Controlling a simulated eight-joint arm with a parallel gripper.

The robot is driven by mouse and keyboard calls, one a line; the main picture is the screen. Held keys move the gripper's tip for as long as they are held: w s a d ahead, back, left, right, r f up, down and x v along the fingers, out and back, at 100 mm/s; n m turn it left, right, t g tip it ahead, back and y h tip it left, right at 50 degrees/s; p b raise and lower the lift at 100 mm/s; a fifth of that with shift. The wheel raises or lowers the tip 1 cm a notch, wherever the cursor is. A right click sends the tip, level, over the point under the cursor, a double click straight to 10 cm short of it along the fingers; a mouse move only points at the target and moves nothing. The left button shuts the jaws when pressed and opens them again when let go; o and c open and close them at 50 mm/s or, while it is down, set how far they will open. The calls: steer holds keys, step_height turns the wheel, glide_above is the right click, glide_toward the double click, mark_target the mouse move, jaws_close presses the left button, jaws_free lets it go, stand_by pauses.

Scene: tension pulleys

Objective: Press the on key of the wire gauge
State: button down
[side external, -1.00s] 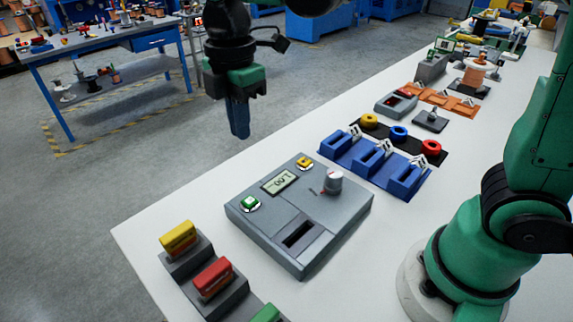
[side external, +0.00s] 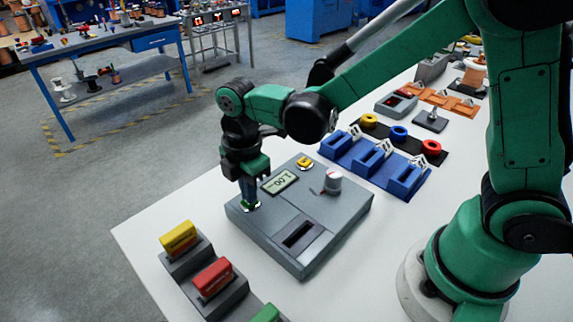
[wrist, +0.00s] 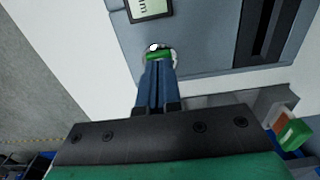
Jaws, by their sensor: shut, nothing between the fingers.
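The wire gauge (side external: 330,222) is a grey box on the white table, with a small display (side external: 280,181) that shows digits like 1.00. It has a green key (side external: 246,208) at its left corner, a yellow key (side external: 305,163) at the back and a grey knob (side external: 333,182). My gripper (side external: 249,203) is shut and empty, pointing down with its fingertips at the green key. In the wrist view the blue fingertips (wrist: 158,66) overlap the green key (wrist: 160,55) and partly hide it. I cannot tell how far the key is pressed in.
Yellow (side external: 178,238), red (side external: 213,278) and green blocks stand in grey holders at the front left. Blue holders (side external: 372,160) and coloured rings (side external: 399,132) lie behind the gauge. The table's left edge is close to the gauge.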

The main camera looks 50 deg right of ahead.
steer(key=shift+f, duration=0.95)
step_height(320, 180, up, 15)
steer(key=shift+f, duration=0.2)
stand_by(0.7)
steer(key=s+d+f+m+t, duration=0.2)
steer(key=d+m, duration=0.3)
steer(key=m, duration=0.4)
steer(key=s+d+f+m+t, duration=0.1)
steer(key=s+d+m+t, duration=0.2)
steer(key=m, duration=0.6)
steer(key=shift+s+d+f+t, duration=0.4)
steer(key=shift+d+t, duration=0.45)
steer(key=shift+t, duration=0.15)
